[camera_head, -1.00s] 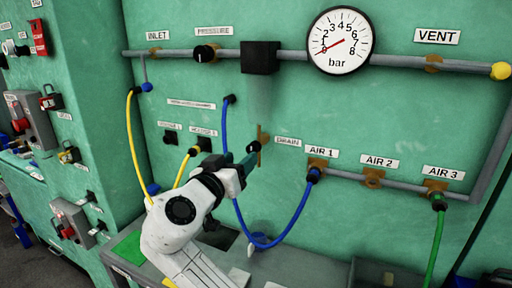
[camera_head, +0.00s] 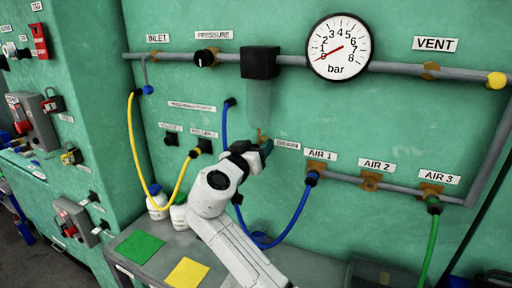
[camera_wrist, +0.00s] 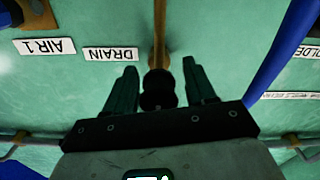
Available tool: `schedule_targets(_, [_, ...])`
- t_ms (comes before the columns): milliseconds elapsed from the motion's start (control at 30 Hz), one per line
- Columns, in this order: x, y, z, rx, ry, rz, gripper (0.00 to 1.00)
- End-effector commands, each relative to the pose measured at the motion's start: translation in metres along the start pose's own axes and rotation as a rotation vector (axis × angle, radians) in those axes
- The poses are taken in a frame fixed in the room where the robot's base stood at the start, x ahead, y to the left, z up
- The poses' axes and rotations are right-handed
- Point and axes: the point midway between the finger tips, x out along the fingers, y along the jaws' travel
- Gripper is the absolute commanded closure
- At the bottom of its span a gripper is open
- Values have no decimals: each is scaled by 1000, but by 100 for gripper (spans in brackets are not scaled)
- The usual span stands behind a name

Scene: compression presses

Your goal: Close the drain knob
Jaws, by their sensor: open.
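The drain knob (camera_wrist: 158,92) is black and sits on a brass mount (camera_wrist: 160,42) on the green wall, beside the DRAIN label (camera_wrist: 111,54) in the upside-down wrist view. My gripper (camera_wrist: 159,68) is open, with one finger on each side of the knob. A gap shows between the knob and each finger; I cannot tell any contact. In the head view my gripper (camera_head: 262,150) is at the wall just left of the DRAIN label (camera_head: 287,145). It hides the knob there; only the brass top (camera_head: 260,134) shows.
A blue hose (camera_head: 299,208) hangs from AIR 1 just right of my gripper and loops below it. A yellow hose (camera_head: 132,140) hangs at left. A pressure gauge (camera_head: 339,47) is above. A grey table (camera_head: 150,262) with green and yellow squares stands below.

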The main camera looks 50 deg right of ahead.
Motion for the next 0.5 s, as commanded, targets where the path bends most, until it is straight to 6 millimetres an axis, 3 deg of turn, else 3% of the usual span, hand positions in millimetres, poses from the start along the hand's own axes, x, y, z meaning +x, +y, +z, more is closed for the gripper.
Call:
schedule_targets(67, [0,0,0,0,0,0,48])
schedule_targets(500, [0,0,0,0,1,0,90])
